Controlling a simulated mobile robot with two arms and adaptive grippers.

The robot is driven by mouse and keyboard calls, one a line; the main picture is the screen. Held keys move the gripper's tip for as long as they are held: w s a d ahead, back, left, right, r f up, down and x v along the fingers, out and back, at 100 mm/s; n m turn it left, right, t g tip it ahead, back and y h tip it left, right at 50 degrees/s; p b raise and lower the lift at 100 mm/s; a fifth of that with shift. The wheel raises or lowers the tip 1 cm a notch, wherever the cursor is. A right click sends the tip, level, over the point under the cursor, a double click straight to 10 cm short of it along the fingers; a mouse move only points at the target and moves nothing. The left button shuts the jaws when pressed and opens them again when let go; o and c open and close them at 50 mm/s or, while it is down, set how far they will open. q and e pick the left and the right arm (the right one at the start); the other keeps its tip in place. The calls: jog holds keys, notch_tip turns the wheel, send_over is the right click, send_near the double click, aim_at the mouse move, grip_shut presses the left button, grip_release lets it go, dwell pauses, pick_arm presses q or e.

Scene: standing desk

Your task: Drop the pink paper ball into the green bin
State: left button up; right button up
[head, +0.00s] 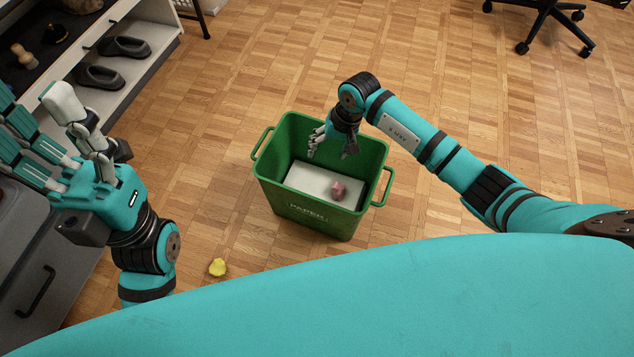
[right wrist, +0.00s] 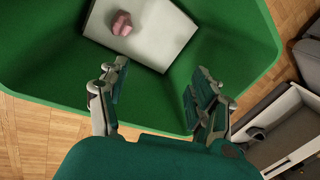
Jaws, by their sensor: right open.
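The pink paper ball (head: 338,190) lies inside the green bin (head: 282,203), on a pale flat surface at its bottom. In the right wrist view the ball (right wrist: 121,23) shows near the top, within the bin's green walls (right wrist: 240,50). My right gripper (head: 332,150) is over the bin's far side, open and empty. In the right wrist view its fingers (right wrist: 158,82) stand apart with nothing between them, and the ball is beyond them. My left gripper (head: 42,125) is raised at the left, away from the bin, with its fingers spread and nothing seen between them.
A yellow crumpled ball (head: 218,267) lies on the wooden floor left of the bin. A shelf with dark shoes (head: 100,77) stands at upper left, and a grey cabinet (head: 35,290) at lower left. A chair base (head: 540,25) is at upper right. Floor around the bin is mostly clear.

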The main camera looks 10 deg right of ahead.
jog(key=v, duration=1.2)
